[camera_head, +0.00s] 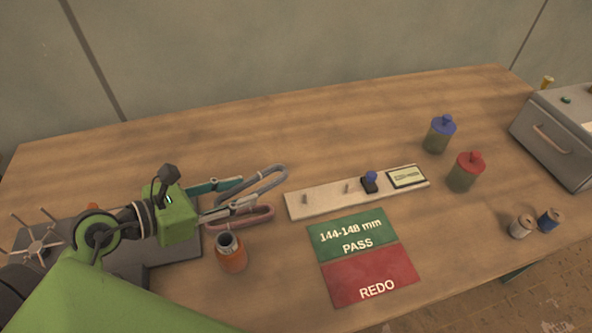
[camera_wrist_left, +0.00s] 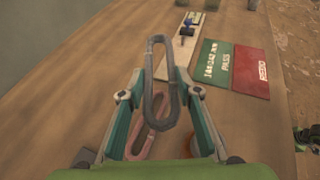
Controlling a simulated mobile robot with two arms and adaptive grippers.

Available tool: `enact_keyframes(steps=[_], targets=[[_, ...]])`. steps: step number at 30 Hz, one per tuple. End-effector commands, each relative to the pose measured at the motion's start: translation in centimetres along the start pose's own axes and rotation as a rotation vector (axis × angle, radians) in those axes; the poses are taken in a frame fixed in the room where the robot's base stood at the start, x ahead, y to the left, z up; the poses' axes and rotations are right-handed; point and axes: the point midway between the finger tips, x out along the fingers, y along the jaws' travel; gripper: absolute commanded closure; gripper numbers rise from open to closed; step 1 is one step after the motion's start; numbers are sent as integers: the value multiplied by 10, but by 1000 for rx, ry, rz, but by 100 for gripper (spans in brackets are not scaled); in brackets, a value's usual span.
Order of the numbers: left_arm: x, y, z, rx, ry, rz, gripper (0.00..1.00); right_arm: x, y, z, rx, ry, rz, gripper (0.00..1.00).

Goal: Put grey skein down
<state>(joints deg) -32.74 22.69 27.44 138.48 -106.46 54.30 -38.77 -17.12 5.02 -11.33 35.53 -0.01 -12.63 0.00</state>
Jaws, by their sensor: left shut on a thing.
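The grey skein (camera_head: 267,180), a long narrow loop, is held in my left gripper (camera_head: 236,194) and sticks out past its fingertips to the right. In the left wrist view the grey skein (camera_wrist_left: 149,70) runs lengthwise between the two green fingers of my left gripper (camera_wrist_left: 160,95). A pink skein (camera_head: 258,218) lies on the table (camera_head: 240,130) beneath the gripper, partly hidden by it. It also shows in the left wrist view (camera_wrist_left: 141,141) below the grey loop. I cannot tell the exact height of the grey skein above the table.
An orange jar (camera_head: 231,255) stands close in front of the gripper. A pale gauge board (camera_head: 325,196) lies to the right, with a green PASS mat (camera_head: 352,230) and red REDO mat (camera_head: 368,275). Blue-lidded (camera_head: 439,136) and red-lidded (camera_head: 464,174) canisters stand further right. The back table is clear.

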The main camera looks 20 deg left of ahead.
Motion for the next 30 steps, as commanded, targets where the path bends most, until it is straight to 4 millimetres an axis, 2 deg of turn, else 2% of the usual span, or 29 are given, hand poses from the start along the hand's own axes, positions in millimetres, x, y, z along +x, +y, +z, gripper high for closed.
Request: enact_keyframes(steps=[6, 12, 18, 27, 30], targets=[[40, 24, 2, 0, -4, 0, 82, -14, -18, 6, 3, -10, -21, 60], [86, 48, -3, -2, -4, -1, 82, -24, -15, 2, 1, -6, -18, 60], [121, 62, -30, -4, -1, -1, 82, -23, -7, -3, -1, 1, -9, 60], [144, 72, -45, -1, -1, -1, 82, -24, -4, -3, 1, 1, -5, 60], [150, 71, -59, -7, 0, -2, 82, -28, -4, -3, 1, 1, -5, 60]])
